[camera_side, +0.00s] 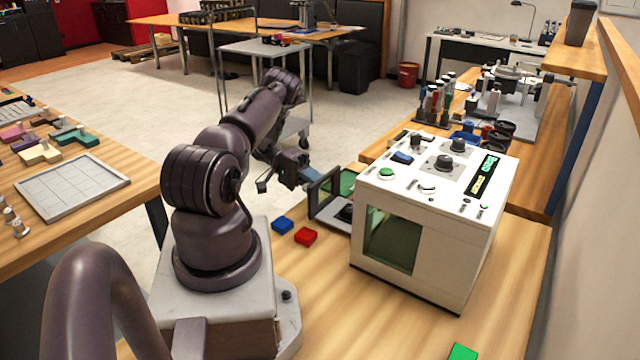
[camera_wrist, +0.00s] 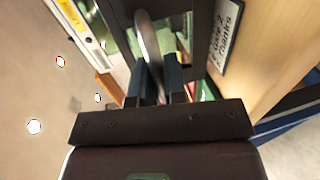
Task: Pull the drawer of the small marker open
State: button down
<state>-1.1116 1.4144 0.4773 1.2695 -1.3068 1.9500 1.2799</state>
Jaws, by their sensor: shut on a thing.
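The small marker (camera_side: 440,215) is a white box with a green-tinted window, knobs and a display on top; it stands on the wooden bench. Its drawer (camera_side: 334,212) sticks out on the left side, with a dark upright frame at its front and a dark item on its tray. My gripper (camera_side: 309,177) is at the drawer's front. In the wrist view my two fingers (camera_wrist: 158,84) are shut on the grey curved handle (camera_wrist: 149,45) of the drawer. Part of the grip is hidden in the side view by the gripper itself.
A blue block (camera_side: 282,225) and a red block (camera_side: 306,236) lie on the bench just left of the drawer. A green block (camera_side: 462,352) lies at the front edge. Bottles and tools (camera_side: 435,100) stand behind the marker. A wall is close on the right.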

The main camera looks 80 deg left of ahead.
jog(key=c, duration=1.2)
grip_release()
